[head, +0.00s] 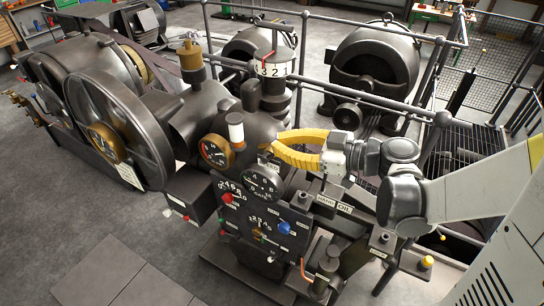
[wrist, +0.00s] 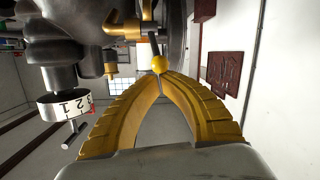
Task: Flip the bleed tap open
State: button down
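In the wrist view a brass tap (wrist: 122,27) sits at the top, and a dark lever with a yellow ball knob (wrist: 157,64) comes down beside it. I take this to be the bleed tap. My gripper (wrist: 161,75) has its two yellow ribbed fingers drawn together at the tips, right at the knob. I cannot tell whether the tips touch it. In the head view my gripper (head: 268,145) reaches left to the dark machine body beside a round black dial (head: 262,184). The tap cannot be made out there.
A brass-rimmed gauge (head: 214,151) and a white-topped cup (head: 236,128) stand left of my gripper. A numbered white drum (head: 274,66) is behind it. A control panel (head: 262,222) with coloured knobs lies below. Railings (head: 350,97) run behind my arm.

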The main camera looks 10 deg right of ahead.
jog(key=s+d+f+t+y+b, duration=0.1)
jog(key=s+d+f+y+b, duration=0.1)
jog(key=f+b, duration=0.3)
jog(key=shift+s+d+b, duration=0.2)
jog(key=shift+d+b, duration=0.35)
jog(key=shift+b, duration=1.45)
jog(key=shift+f, duration=0.15)
